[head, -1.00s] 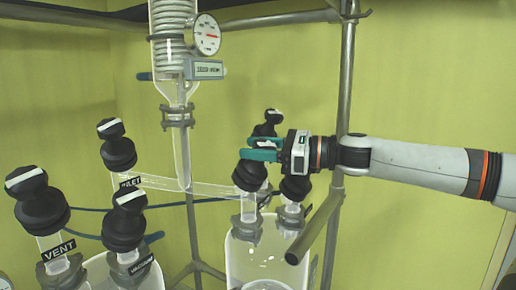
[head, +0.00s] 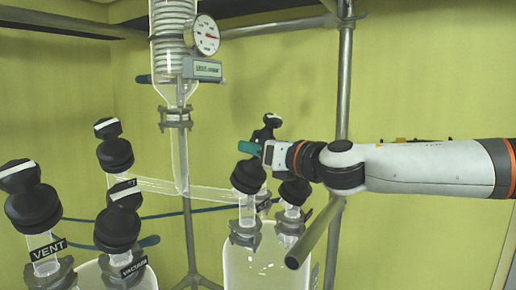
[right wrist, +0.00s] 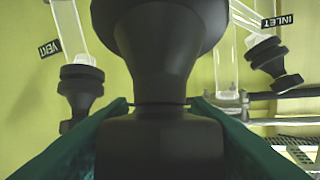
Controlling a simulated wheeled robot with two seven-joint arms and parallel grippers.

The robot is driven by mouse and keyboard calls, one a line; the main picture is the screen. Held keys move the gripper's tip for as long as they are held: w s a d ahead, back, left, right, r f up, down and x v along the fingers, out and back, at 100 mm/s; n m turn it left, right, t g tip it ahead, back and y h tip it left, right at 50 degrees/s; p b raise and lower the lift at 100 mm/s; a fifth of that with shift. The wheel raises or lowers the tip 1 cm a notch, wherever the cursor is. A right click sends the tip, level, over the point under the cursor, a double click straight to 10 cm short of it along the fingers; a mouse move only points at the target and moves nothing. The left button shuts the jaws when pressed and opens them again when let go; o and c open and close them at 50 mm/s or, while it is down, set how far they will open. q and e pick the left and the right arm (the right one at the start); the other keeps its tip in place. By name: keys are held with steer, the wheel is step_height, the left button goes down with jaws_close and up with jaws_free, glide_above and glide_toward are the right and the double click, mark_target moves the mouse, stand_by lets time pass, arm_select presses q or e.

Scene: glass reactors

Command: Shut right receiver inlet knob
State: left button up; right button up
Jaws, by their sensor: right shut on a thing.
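My right gripper (head: 249,149) comes in from the right, its teal fingers shut on the top handle of a black knob (head: 248,177) on the right receiver (head: 255,262). The right wrist view shows this knob (right wrist: 165,60) close up, its dark handle between the two teal fingers (right wrist: 160,125). In the head view the label beside this knob is mostly hidden, so I cannot read it. My left gripper is not in view.
The left receiver carries knobs with a VENT label (head: 48,249) and a VACUUM label (head: 134,267). A glass condenser (head: 172,45) with a round gauge (head: 205,35) hangs above. A metal post (head: 344,90) and a slanted bar (head: 314,235) stand near my right arm.

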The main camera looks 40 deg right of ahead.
steer(key=m+g+h+p, duration=0.1)
steer(key=m+h, duration=0.1)
steer(key=m+g+h+p, duration=0.1)
steer(key=m+h, duration=0.1)
steer(key=m+g+h+p, duration=0.1)
steer(key=m+h, duration=0.1)
steer(key=m, duration=0.1)
steer(key=shift+d+r+h+p, duration=0.1)
steer(key=shift+d+h+p, duration=0.15)
steer(key=shift+h+p, duration=0.05)
steer(key=m+g+h+p, duration=0.1)
steer(key=m, duration=0.1)
steer(key=m+g+h+p, duration=0.1)
steer(key=m+g, duration=0.1)
steer(key=m+g+h+p, duration=0.1)
steer(key=m+g, duration=0.1)
steer(key=shift+s+d+h, duration=0.2)
steer(key=shift+d+h, duration=0.05)
steer(key=shift+h, duration=0.05)
steer(key=m+g+p, duration=0.1)
steer(key=m+g, duration=0.1)
steer(key=m+g+p, duration=0.4)
steer(key=shift+s+f+g, duration=0.25)
steer(key=shift+s+g, duration=0.05)
steer(key=shift+s+f+m+g+y+p, duration=0.15)
steer(key=shift+m+g+y+p, duration=0.25)
steer(key=shift+m+g+p, duration=0.55)
steer(key=shift+s+f+m+g+y+p, duration=0.1)
steer(key=shift+m+g+y+p, duration=0.3)
steer(key=shift+m+g+p, duration=0.5)
